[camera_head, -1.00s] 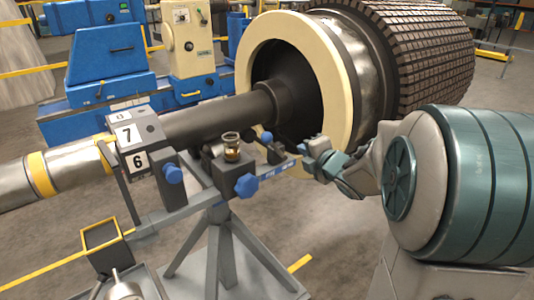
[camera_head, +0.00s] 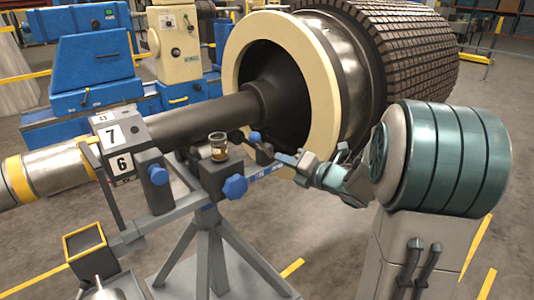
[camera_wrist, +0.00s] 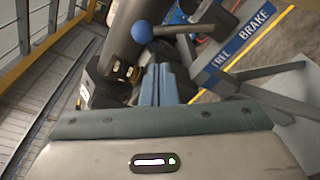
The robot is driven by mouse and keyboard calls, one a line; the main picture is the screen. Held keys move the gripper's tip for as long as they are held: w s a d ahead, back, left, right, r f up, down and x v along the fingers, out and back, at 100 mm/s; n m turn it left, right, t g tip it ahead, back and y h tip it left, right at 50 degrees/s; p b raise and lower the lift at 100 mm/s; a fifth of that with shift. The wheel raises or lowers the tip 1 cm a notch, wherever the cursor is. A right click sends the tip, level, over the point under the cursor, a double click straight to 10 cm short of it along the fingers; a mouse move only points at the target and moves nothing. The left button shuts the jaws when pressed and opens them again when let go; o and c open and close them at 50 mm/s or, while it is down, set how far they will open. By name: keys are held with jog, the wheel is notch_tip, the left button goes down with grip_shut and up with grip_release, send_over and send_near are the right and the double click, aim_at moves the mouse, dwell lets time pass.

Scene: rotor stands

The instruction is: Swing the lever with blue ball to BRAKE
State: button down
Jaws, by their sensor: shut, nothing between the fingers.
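The blue ball (camera_wrist: 142,31) sits on the end of a short metal lever (camera_wrist: 175,30) in the wrist view. The lever runs right from the ball, beside a blue plate (camera_wrist: 238,42) lettered FREE and BRAKE, with FREE nearer me. The ball lies off the plate's left side. In the head view the ball (camera_head: 254,136) is small, above the blue plate (camera_head: 265,173), whose lettering is too small to read. My gripper (camera_wrist: 162,72) is shut and empty, just below the ball and lever in the wrist view, apparently apart from them. In the head view my gripper (camera_head: 281,157) is right of the ball.
A large rotor with a cream ring (camera_head: 322,75) is close behind my gripper. An open box (camera_head: 85,241) is at lower left.

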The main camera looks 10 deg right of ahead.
aim_at(263, 147)
jog(key=r+x, duration=0.1)
jog(key=x, duration=0.8)
jog(key=shift+w+a+f+p, duration=0.15)
jog(key=shift+w+f+p, duration=0.15)
jog(key=shift+f, duration=0.2)
jog(key=shift+r, duration=0.1)
